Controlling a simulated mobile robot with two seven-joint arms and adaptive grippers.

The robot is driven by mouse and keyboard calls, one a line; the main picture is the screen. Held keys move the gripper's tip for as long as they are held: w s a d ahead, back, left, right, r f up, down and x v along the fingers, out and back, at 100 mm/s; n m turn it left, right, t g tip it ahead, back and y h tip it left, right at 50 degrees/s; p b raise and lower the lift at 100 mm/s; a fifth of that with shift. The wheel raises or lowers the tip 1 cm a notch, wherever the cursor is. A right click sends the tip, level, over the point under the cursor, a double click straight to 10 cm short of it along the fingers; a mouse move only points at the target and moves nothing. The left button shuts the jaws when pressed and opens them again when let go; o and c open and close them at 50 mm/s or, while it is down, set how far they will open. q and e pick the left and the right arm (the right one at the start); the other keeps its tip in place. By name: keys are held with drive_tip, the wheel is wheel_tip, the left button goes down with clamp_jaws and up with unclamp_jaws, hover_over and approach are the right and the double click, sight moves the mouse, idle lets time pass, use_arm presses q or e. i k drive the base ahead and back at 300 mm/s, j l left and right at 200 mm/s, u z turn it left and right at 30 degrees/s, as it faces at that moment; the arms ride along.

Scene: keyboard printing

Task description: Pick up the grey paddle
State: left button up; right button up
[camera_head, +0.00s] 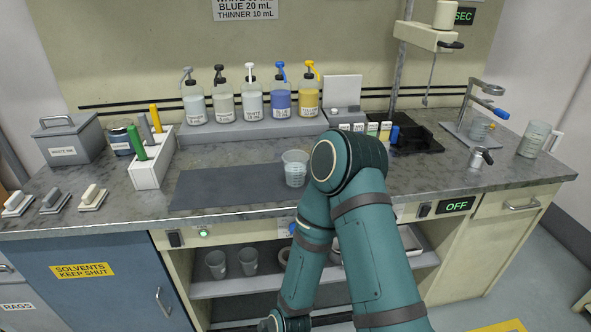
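A grey paddle-like stick (145,130) stands tilted in a white holder (149,174) on the left part of the counter. A green stick (137,143) stands in front of it and a yellow stick (155,119) behind it. Only their upper parts show; the lower ends are hidden in the holder. One of my teal arms (372,250) rises from the bottom edge, bends over the counter's front and folds back down. Neither of my grippers is in view, and nothing is seen touching the grey stick.
A dark mat (227,190) lies right of the holder, with a clear cup (295,167) at its right end. Pump bottles (252,101) line the back shelf. A lidded grey bin (70,140) and small handled blocks (54,200) are on the left. My arm blocks part of the counter's front.

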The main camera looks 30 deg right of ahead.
sight(142, 117)
drive_tip(key=i+l+u, duration=0.25)
drive_tip(key=u, duration=0.15)
drive_tip(key=i+l+u, duration=0.25)
drive_tip(key=u, duration=0.15)
drive_tip(key=i+l+u, duration=0.15)
drive_tip(key=l+u, duration=0.3)
